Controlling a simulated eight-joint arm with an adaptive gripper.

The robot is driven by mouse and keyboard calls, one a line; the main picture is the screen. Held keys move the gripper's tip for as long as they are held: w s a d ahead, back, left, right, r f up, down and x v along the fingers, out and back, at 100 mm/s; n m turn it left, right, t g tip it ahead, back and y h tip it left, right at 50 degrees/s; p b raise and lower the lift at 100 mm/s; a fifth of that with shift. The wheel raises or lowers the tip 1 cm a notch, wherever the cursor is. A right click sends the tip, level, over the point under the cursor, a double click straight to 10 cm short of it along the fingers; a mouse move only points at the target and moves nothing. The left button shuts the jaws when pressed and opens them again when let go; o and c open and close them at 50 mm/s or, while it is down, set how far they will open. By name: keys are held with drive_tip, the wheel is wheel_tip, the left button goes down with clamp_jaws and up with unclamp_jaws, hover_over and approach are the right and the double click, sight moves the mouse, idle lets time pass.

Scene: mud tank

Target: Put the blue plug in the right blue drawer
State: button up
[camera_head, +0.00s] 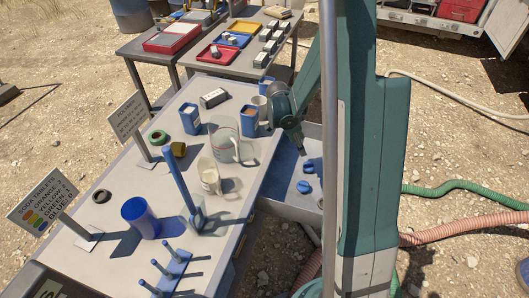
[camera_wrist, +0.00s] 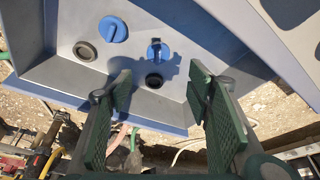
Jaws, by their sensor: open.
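Two blue plugs lie in a grey basin (camera_head: 285,206) in the head view, a nearer plug (camera_head: 304,187) and a farther plug (camera_head: 308,168). The wrist view shows both on the basin floor: a round plug (camera_wrist: 113,29) with a bar across its top, and a second plug (camera_wrist: 157,51) with a handle, closer to my gripper. A dark round ring lies beside each plug. My gripper (camera_wrist: 160,97) is open and empty, its fingers apart, with the basin beyond its tips. I cannot make out a right blue drawer.
A grey table (camera_head: 115,180) left of the basin holds a glass jug (camera_head: 226,142), mugs, a blue cup (camera_head: 139,216), blue boxes and a tall blue post (camera_head: 181,180). A back table carries coloured trays. Green and pink hoses lie on the gravel at right.

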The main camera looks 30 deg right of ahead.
drive_tip(key=s+a+r+n+t+y, duration=0.1)
drive_tip(key=s+a+r+n+t, duration=0.15)
drive_tip(key=a+r+n, duration=0.55)
drive_tip(key=s+a+r+n+t, duration=0.25)
drive_tip(key=a+r, duration=0.35)
drive_tip(key=r, duration=0.6)
drive_tip(key=s+a+r+n+t+y, duration=0.1)
drive_tip(key=s+a+r+n, duration=0.3)
drive_tip(key=s+a, duration=0.3)
drive_tip(key=s+a+r+n+t+y, duration=0.2)
drive_tip(key=s+a+r+n, duration=0.2)
drive_tip(key=s+a+n, duration=0.2)
drive_tip(key=shift+s+a+r, duration=0.2)
drive_tip(key=shift+s+a, duration=0.2)
drive_tip(key=shift+s, duration=0.75)
